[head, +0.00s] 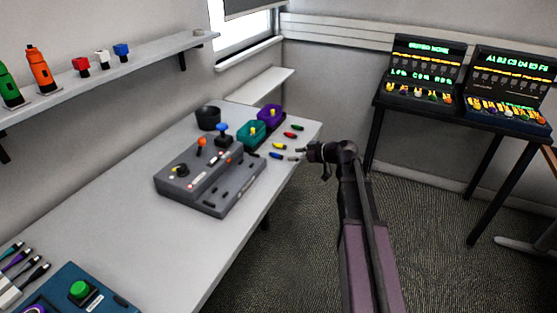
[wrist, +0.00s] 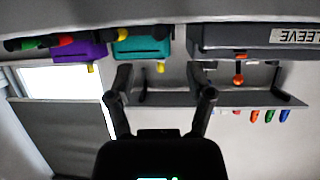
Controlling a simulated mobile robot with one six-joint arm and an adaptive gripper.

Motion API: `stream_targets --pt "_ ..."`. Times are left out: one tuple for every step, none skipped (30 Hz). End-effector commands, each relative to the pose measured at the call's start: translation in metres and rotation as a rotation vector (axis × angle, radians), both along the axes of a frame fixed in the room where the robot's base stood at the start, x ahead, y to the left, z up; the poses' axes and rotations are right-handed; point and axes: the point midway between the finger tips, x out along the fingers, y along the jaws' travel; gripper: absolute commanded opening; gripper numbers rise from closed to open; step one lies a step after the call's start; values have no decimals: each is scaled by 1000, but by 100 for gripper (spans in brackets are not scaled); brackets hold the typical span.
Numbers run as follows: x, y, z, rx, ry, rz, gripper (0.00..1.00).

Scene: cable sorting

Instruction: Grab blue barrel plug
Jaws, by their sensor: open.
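The blue barrel plug (head: 276,155) lies on the white table (head: 120,210) near its right edge, at the near end of a loose group of small plugs. A yellow plug (head: 279,146), a red plug (head: 290,134) and a green plug (head: 297,127) lie beyond it. My gripper (head: 302,152) is just right of the blue plug in the head view, by the table edge; the gap is hard to judge. In the wrist view my gripper (wrist: 160,82) is open with nothing between its fingers. I cannot make out the blue plug there.
A grey control box (head: 212,182) with levers stands left of the plugs. Teal (head: 251,134) and purple (head: 269,114) bins and a black cup (head: 208,118) stand behind. A wall shelf (head: 130,62) holds bottles and coloured blocks. Two lit consoles stand on a dark table at right.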

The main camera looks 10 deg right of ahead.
Motion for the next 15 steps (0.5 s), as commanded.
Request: stream_targets --pt "6 6 -5 0 0 1 68" --pt "8 8 -6 0 0 1 68" --pt "10 10 -8 0 0 1 68" --pt "11 12 -8 -1 0 1 68" --pt "12 14 -9 -1 0 1 68" --pt "13 15 -9 -1 0 1 68" --pt "14 16 -9 -1 0 1 68" --pt "14 17 -9 -1 0 0 68" --pt "15 17 -9 -1 0 0 68" --pt "15 18 -9 -1 0 0 68" --pt "15 18 -9 -1 0 0 68" --pt "14 18 -9 -1 0 0 68" --pt "14 18 -9 -1 0 0 68" --pt "14 18 -9 -1 1 0 68" --pt "14 18 -9 -1 1 0 68"
